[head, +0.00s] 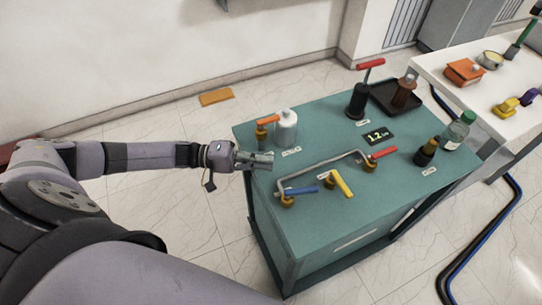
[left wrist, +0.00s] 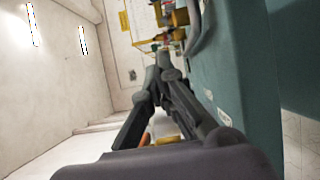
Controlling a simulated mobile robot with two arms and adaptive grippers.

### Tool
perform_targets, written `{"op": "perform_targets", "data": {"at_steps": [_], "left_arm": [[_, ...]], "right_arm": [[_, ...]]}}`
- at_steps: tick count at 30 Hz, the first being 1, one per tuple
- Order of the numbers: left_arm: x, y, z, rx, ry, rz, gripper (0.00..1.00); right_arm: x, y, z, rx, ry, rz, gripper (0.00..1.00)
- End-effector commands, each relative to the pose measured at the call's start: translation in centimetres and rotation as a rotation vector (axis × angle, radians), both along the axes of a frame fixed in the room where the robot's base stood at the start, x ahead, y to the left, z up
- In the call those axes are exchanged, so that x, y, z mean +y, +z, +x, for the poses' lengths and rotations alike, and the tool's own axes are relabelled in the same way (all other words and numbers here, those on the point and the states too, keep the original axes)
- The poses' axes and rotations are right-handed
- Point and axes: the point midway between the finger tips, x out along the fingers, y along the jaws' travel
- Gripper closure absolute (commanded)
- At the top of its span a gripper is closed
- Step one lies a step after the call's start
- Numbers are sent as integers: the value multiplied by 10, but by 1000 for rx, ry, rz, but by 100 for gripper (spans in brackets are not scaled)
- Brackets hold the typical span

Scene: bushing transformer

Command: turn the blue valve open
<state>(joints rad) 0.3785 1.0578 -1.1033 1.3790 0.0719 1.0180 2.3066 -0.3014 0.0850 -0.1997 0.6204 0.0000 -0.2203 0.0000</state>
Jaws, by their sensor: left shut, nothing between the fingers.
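The blue valve (head: 300,191) has a blue lever on a brass body, near the front left edge of the teal bench (head: 325,232). It sits at the near end of a bent grey pipe (head: 318,163). A yellow-handled valve (head: 342,184) stands just right of it, and a red-handled valve (head: 380,154) is at the pipe's far end. My left gripper (head: 268,160) is over the bench's left edge, behind and left of the blue lever, apart from it. Its fingers (left wrist: 162,66) look closed and empty in the left wrist view. My right gripper is not in view.
A white bottle (head: 286,126) and an orange-handled valve (head: 264,130) stand just behind my left gripper. The bench front around the blue lever is clear.

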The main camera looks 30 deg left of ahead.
Motion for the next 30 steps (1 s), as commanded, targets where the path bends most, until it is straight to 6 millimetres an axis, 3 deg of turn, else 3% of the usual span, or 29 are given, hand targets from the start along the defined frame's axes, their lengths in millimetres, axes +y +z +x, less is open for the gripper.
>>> {"op": "perform_targets", "data": {"at_steps": [10, 12, 18, 30], "left_arm": [[-71, 5, 29, -3, -1, -2, 100], [-76, 5, 15, 2, -2, 0, 100], [-88, 2, -1, -1, -1, 2, 100], [-90, 0, -4, -4, -1, 2, 100]], "right_arm": [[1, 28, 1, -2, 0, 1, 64], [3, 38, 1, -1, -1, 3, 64], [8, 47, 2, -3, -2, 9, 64], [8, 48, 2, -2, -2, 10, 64]]}}
